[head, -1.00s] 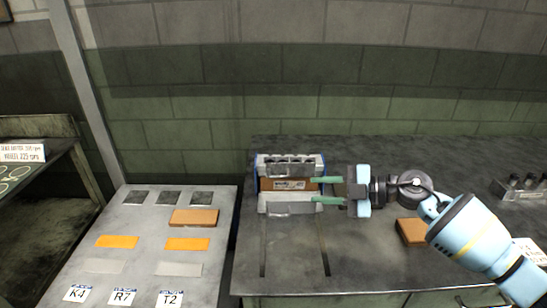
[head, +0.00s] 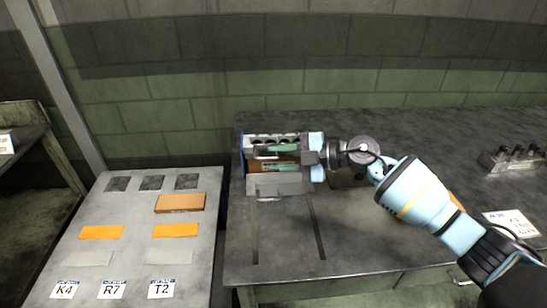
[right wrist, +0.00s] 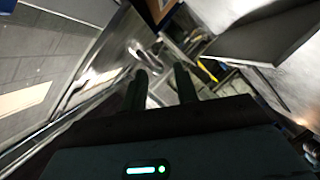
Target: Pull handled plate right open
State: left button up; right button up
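The bolt former (head: 248,178) is a small blue-sided unit with metal blocks on the dark workbench. A grey plate (head: 279,187) is at its front; I cannot tell whether this is the handled plate, and no handle shows clearly. My right gripper (head: 277,158) reaches in from the right, its two green fingers apart over the bolt former, hiding part of its middle. In the right wrist view the fingers (right wrist: 160,82) are also apart, with blurred metal parts beyond them. Whether they touch anything is unclear. My left gripper is not in view.
A grey board (head: 125,218) with orange and grey pieces and labels K4, R7 and T2 stands at left, across a gap. Two slots (head: 316,228) run along the bench in front of the former. A bolt holder (head: 513,160) is at far right.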

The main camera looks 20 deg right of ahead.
jog(key=shift+x, duration=0.9)
jog(key=shift+c, duration=0.3)
grip_shut()
